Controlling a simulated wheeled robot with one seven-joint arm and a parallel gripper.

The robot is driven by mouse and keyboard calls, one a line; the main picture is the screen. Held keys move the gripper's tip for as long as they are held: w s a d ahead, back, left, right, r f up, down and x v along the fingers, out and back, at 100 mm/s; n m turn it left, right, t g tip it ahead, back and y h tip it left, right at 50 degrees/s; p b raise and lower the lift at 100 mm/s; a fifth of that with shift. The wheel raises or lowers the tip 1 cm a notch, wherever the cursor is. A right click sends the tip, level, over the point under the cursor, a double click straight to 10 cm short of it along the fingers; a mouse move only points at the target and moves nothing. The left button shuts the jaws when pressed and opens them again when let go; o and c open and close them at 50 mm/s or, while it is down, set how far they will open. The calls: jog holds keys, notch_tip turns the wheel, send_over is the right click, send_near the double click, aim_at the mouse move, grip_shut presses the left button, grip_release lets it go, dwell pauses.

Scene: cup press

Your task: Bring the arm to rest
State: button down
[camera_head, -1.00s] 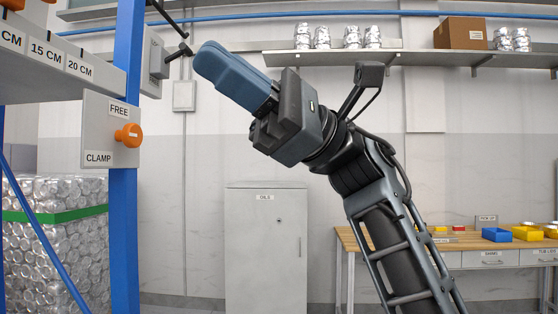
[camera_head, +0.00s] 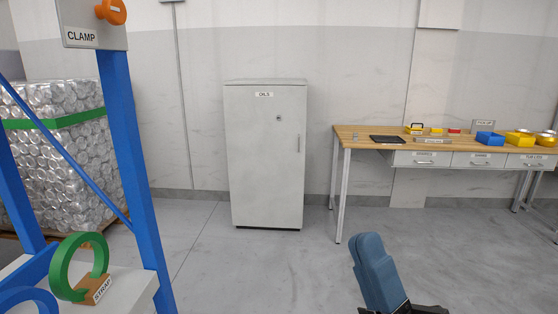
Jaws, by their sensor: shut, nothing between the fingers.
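My gripper (camera_head: 373,248) shows at the bottom of the head view, right of the middle. Its two blue fingers are pressed together, pointing up and slightly left, with nothing between them. Only the fingers and a bit of the dark gripper body show; the rest of my arm is below the picture's edge. The gripper appears in front of bare grey floor and touches nothing that I can see.
A blue-framed press (camera_head: 130,170) stands at the left, with a clamp knob (camera_head: 112,11) and a green strap ring (camera_head: 62,268). Behind are baled cups (camera_head: 65,160), an oils cabinet (camera_head: 265,160) and a wooden workbench (camera_head: 365,134). The floor (camera_head: 250,260) between is clear.

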jog(key=s+d+f+m+g+h, duration=0.3)
jog(key=s+d+f+m+h, duration=0.1)
jog(key=s+m, duration=0.4)
jog(key=s+d+f+m+g+h, duration=0.3)
jog(key=s+f+m+h, duration=0.4)
jog(key=s, duration=0.4)
jog(key=s+d+f+m+g+h, duration=0.3)
jog(key=s+d+f+m+h, duration=0.2)
jog(key=s+f+m, duration=0.4)
jog(key=shift+s+f+m+h, duration=0.15)
jog(key=shift+s+m+h, duration=0.15)
jog(key=shift+s+m, duration=0.3)
jog(key=shift+d, duration=0.1)
